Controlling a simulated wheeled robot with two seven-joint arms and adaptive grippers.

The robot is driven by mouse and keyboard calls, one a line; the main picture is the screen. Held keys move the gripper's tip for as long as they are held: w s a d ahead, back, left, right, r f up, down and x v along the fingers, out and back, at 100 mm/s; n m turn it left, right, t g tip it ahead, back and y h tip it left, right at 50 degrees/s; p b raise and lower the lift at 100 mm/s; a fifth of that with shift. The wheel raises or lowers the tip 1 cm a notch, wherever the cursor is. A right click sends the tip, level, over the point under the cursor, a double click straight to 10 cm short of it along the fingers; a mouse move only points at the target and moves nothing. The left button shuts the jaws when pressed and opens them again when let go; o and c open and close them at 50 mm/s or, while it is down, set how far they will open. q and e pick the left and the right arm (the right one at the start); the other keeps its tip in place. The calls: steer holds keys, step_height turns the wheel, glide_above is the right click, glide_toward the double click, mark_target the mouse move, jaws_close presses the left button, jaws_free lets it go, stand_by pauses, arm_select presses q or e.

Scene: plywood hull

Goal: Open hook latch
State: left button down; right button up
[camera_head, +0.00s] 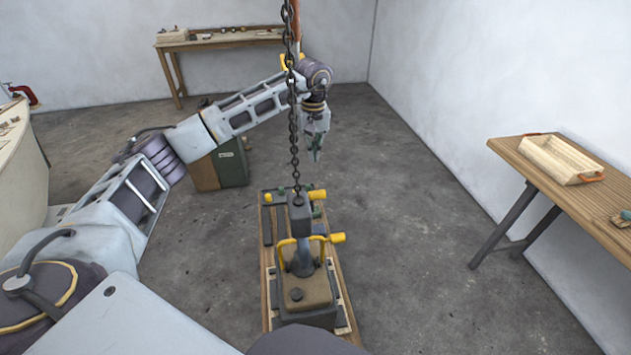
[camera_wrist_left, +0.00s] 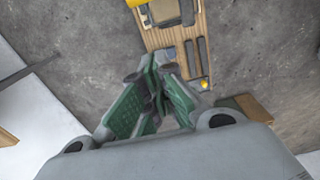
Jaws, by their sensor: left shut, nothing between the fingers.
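A dark chain (camera_head: 293,120) hangs down to a grey hook block (camera_head: 299,215). Below it a grey hook shank (camera_head: 303,258) reaches the yellow bail (camera_head: 286,247) of a brown and grey load (camera_head: 306,292) on a wooden pallet. A yellow-ended lever (camera_head: 337,238) sticks out to the right near the shank. The latch itself is too small to tell whether it is open or closed. My left gripper (camera_head: 317,152) is shut and empty, beyond and above the hook block, pointing down. Its green-padded fingers show in the left wrist view (camera_wrist_left: 154,72). My right gripper is out of view.
The pallet's wood (camera_wrist_left: 176,39) also shows in the left wrist view. A wooden table (camera_head: 560,180) with a tray (camera_head: 556,158) stands at right, and a workbench (camera_head: 222,42) at the back. A green and brown box (camera_head: 232,165) stands left of the pallet. Floor right of the pallet is clear.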

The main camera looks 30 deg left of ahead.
arm_select(q)
steer(key=shift+f, duration=0.15)
step_height(320, 180, down, 8)
steer(key=s+d+p, duration=0.2)
steer(key=p, duration=0.1)
steer(key=shift+s+f+p, duration=0.2)
steer(key=shift+s+p, duration=0.15)
steer(key=shift+s, duration=0.05)
stand_by(0.6)
steer(key=shift+d, duration=0.15)
steer(key=shift+s+d+r+b, duration=0.45)
steer(key=shift+s+b, duration=0.25)
steer(key=shift+b, duration=0.25)
